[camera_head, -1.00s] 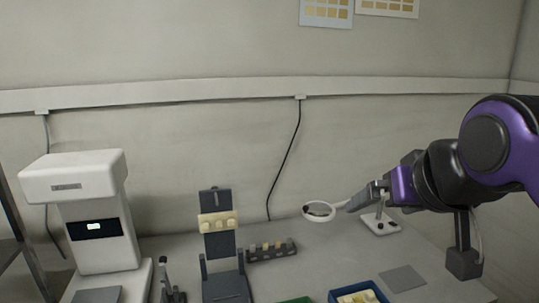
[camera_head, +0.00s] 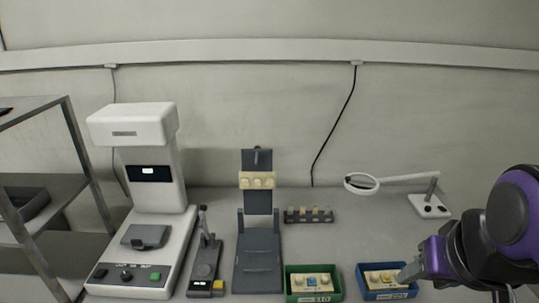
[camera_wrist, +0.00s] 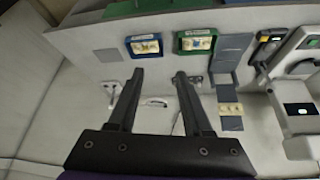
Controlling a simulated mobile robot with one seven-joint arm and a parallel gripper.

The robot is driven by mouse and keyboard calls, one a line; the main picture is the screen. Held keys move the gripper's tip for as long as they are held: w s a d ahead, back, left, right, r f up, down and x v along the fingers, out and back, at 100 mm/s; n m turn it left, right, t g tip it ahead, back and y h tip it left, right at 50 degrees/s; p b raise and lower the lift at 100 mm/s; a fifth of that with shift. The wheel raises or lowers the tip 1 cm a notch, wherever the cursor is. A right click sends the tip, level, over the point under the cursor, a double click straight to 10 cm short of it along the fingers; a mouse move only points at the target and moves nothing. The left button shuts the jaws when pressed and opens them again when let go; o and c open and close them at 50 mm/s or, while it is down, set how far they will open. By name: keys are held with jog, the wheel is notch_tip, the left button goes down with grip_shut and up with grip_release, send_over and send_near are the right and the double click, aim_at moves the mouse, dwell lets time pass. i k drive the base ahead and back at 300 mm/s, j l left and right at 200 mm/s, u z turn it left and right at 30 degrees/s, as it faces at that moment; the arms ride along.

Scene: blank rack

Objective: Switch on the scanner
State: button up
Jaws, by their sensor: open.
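The scanner appears to be the tall white machine (camera_head: 155,185) on the left of the bench, with a small lit display (camera_head: 149,172). Its front panel has a dark button (camera_head: 99,273), a black knob (camera_head: 126,275) and a green button (camera_head: 155,277). A grey plate (camera_head: 145,236) sits on its base. My gripper (camera_head: 405,271) is at the far right, near the blue tray, well away from the machine. In the wrist view my gripper (camera_wrist: 158,78) is open with nothing between its fingers. The machine (camera_wrist: 301,125) shows there at the right edge, partly cut off.
A small lever device (camera_head: 205,262) and a dark grey stand (camera_head: 258,262) are right of the machine. A green tray (camera_head: 313,296) and a blue tray (camera_head: 386,296) hold pale blocks. A magnifier (camera_head: 362,184) stands behind. A metal shelf (camera_head: 83,160) borders the left.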

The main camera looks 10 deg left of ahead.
aim_at(100, 272)
jog(key=u, duration=2.05)
jog(key=i+j, duration=0.1)
jog(key=j, duration=0.3)
jog(key=i+j+u, duration=0.1)
jog(key=j, duration=0.3)
